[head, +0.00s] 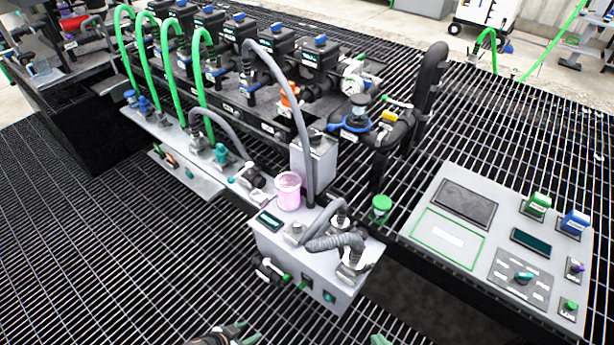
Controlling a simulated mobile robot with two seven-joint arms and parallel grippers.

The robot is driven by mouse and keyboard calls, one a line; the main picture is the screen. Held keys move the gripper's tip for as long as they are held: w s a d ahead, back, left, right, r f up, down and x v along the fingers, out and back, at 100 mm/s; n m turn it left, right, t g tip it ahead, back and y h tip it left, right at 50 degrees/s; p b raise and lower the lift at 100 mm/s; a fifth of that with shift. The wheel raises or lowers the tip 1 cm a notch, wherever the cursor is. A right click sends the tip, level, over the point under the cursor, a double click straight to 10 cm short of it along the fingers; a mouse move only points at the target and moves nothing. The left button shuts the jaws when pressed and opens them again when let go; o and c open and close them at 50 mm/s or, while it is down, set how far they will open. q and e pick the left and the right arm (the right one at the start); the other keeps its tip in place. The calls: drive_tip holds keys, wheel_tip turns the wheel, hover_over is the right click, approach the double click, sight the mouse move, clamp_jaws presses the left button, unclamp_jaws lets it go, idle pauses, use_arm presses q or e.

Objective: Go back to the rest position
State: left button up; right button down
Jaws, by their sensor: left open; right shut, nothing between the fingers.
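My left gripper (240,335) shows only in part at the bottom edge of the head view, left of centre. Its fingers are apart and nothing shows between them. My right gripper (380,340) shows only as green fingertips at the bottom edge, right of the left one. The fingertips are together and hold nothing that I can see. Both are in front of the grey pump box (318,262) and apart from it. The rest of both arms is out of view.
A pink cup (288,190) stands at the back of the grey box. A manifold (240,75) with green hoses (149,70) and valves is behind it. A control panel (505,245) is at the right. The dark grating (110,260) at the lower left is clear.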

use_arm(q)
drive_tip(key=a+r+y, duration=0.3)
drive_tip(key=a+y, duration=0.2)
drive_tip(key=a, duration=2.5)
drive_tip(key=s+d+r+t+h, duration=0.1)
drive_tip(key=s+d, duration=0.2)
drive_tip(key=d, duration=0.5)
drive_tip(key=s+d+r+h, duration=0.1)
drive_tip(key=s+d+r, duration=0.15)
drive_tip(key=d, duration=0.65)
wheel_tip(320, 180, up, 14)
drive_tip(key=s+d+t, duration=0.1)
drive_tip(key=s+d, duration=0.2)
drive_tip(key=w+d+r+n+t+h, duration=0.1)
drive_tip(key=d+n, duration=0.5)
drive_tip(key=d, duration=0.6)
wheel_tip(320, 180, up, 6)
drive_tip(key=a+p, duration=0.1)
drive_tip(key=p, duration=0.6)
drive_tip(key=shift+s+a+t, duration=0.2)
drive_tip(key=shift+a+t, duration=0.1)
drive_tip(key=shift+a, duration=0.05)
use_arm(e)
wheel_tip(320, 180, up, 6)
drive_tip(key=d, duration=0.1)
drive_tip(key=shift+d+r, duration=0.15)
drive_tip(key=shift+d, duration=0.15)
